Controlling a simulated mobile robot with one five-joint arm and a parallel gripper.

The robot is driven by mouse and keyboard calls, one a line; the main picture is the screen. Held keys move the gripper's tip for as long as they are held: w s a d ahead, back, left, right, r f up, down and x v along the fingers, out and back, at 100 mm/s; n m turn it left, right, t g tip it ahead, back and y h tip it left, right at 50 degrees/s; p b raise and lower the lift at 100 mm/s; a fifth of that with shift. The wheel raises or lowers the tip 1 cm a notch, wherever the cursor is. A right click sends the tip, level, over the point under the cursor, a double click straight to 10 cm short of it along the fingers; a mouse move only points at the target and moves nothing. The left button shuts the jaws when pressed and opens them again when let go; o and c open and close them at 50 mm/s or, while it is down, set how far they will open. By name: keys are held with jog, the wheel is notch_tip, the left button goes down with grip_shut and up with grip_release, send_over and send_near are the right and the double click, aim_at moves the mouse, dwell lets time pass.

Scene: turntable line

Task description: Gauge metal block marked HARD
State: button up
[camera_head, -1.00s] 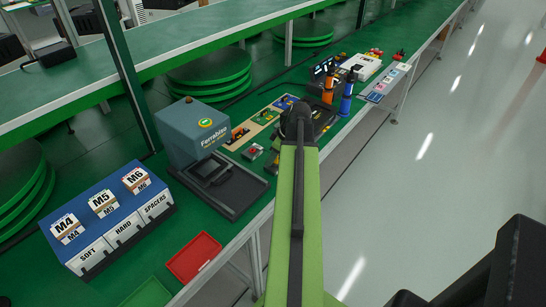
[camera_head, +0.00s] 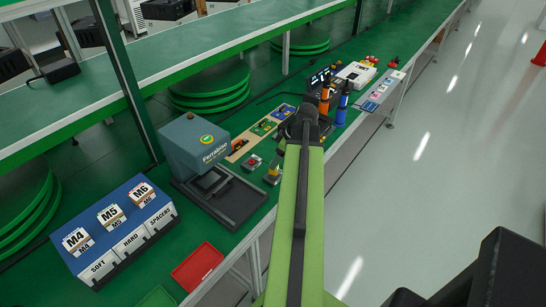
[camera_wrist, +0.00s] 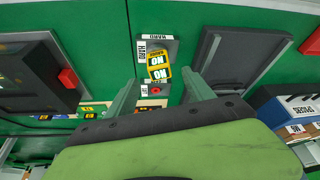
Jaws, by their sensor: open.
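In the wrist view a small grey block (camera_wrist: 172,48) with white HARD labels on its edges lies ahead of my gripper (camera_wrist: 161,74). A yellow piece (camera_wrist: 156,62) with black lettering shows at its middle. I cannot tell whether it is part of the block or rests on it. My gripper's two green fingers are open, one to each side in the picture, with nothing visibly clamped. In the head view my arm hides the gripper, and the block cannot be made out clearly.
A grey Ferrabloc machine (camera_head: 193,145) stands on the green bench, its dark tray (camera_head: 243,205) in front. A blue rack (camera_head: 75,218) has SOFT, HARD and SPACERS bins. A red tray (camera_head: 197,267) lies near the front edge. Orange (camera_head: 324,98) and blue (camera_head: 343,103) tools stand beyond.

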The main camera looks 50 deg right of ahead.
jog(key=p+v, duration=0.7)
jog(key=v, duration=0.3)
jog(key=shift+p, duration=0.3)
dwell(0.4)
